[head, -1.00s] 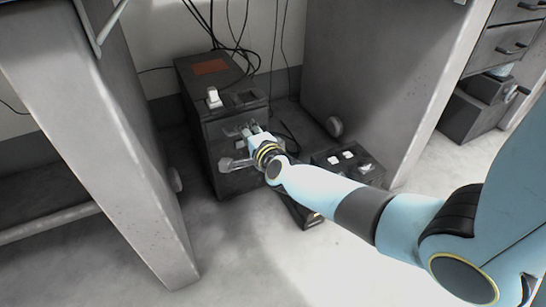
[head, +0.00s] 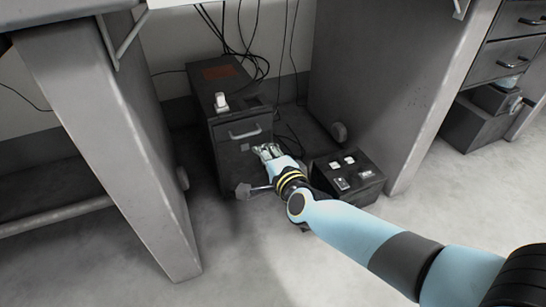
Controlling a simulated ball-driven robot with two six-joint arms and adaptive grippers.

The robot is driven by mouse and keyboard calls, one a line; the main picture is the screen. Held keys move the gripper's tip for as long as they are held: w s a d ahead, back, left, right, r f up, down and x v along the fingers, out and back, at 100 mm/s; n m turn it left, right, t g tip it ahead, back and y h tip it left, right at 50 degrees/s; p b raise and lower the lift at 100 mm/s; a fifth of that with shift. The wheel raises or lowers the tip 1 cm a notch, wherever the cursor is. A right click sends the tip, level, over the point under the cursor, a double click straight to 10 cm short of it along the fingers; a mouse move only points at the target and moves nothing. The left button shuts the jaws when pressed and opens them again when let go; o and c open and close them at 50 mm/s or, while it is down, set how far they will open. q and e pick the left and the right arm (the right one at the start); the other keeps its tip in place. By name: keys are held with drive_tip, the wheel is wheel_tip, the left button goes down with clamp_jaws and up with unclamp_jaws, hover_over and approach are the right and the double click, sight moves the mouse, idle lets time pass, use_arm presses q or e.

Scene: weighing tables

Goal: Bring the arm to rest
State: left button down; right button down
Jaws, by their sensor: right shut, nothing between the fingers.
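My right arm comes in from the lower right. Its right gripper (head: 265,150) is shut and empty, in front of the dark cabinet (head: 229,165) under the tables. The cabinet's front has a pale bar handle (head: 244,134), fully visible just above and left of the fingertips. The gripper looks apart from the handle, and whether it touches the cabinet front I cannot tell. My left gripper is not in view.
A white switch-like piece (head: 221,101) stands on the cabinet. A dark box with pale switches (head: 347,172) sits close to the right of my forearm. Table legs (head: 125,150) flank the space, and cables (head: 240,45) hang behind. The left foreground floor is clear.

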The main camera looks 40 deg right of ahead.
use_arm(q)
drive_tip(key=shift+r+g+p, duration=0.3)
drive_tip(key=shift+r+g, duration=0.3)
use_arm(e)
drive_tip(key=v, duration=0.4)
drive_tip(key=shift+f, duration=0.1)
